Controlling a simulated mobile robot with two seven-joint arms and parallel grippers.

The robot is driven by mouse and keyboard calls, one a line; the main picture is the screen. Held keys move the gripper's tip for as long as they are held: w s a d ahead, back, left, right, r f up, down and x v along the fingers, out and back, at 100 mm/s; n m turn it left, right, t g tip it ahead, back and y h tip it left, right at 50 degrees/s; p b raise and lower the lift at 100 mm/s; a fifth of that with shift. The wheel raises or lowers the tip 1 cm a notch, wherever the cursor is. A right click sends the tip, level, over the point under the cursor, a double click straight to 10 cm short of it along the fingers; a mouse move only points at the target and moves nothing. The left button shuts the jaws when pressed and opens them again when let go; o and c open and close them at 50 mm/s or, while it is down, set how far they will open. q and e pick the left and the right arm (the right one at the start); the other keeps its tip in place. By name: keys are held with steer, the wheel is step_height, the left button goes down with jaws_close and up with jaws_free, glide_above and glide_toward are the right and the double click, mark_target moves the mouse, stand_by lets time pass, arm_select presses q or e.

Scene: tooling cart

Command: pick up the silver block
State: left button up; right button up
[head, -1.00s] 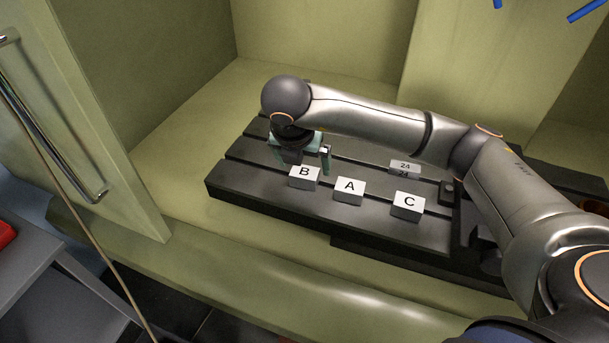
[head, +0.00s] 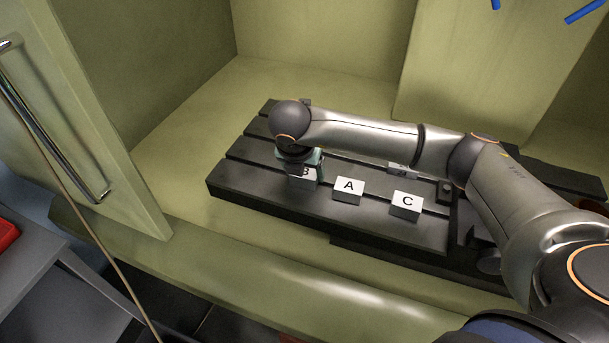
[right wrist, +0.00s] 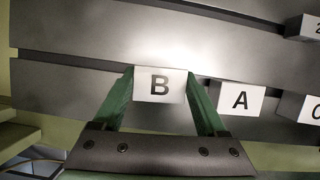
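Three small blocks with white lettered faces stand in a row on the black slotted plate (head: 236,184): B (head: 306,179), A (head: 348,190) and C (head: 406,206). A pale grey block marked 24 stands behind C, mostly hidden by my arm in the head view; its edge shows in the right wrist view (right wrist: 302,27). I cannot tell which block is meant by silver. My right gripper (head: 303,172) is down at block B. In the right wrist view its green fingers stand on either side of block B (right wrist: 160,85), close to its sides, and look open. My left gripper is not in view.
The plate lies in an olive cabinet with walls at the back and an open door (head: 110,130) on the left. Block A stands close to the right finger. Bare cabinet floor is at the left.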

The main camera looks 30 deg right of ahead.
steer(key=c, duration=1)
steer(key=shift+c, duration=0.2)
steer(key=shift+r, duration=0.2)
steer(key=shift+r, duration=0.3)
step_height(320, 180, up, 2)
steer(key=shift+r+b, duration=0.1)
steer(key=shift+b, duration=0.55)
steer(key=s+a+r+p, duration=0.1)
steer(key=s+a+r, duration=0.5)
steer(key=s+r, duration=0.4)
steer(key=shift+s+a, duration=0.2)
steer(key=shift+s, duration=1.05)
